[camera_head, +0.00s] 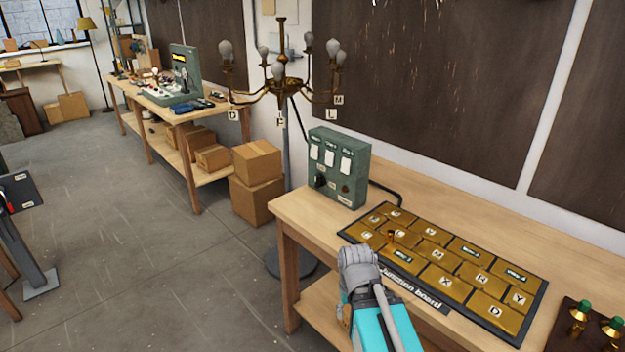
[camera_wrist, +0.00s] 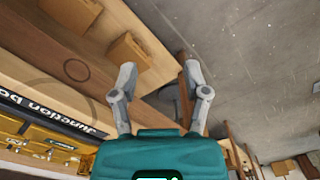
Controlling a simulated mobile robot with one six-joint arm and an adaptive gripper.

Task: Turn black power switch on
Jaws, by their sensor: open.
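A green control box (camera_head: 340,166) stands on the wooden workbench in the head view. Its front has white label cards on top, a black knob-like switch (camera_head: 320,181) at lower left and a small dark fitting at lower right. The small labels are too blurred to read. My gripper (camera_head: 357,258) is in front of the bench, nearer the camera than the box and apart from it. In the wrist view my gripper (camera_wrist: 160,75) has its two fingers spread, with nothing between them. The switch does not show clearly in the wrist view.
The junction board (camera_head: 442,308) with brass tiles lies right of my gripper. A black cable runs behind the box. Cardboard boxes (camera_head: 257,163) stand left of the bench. Open floor lies to the left.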

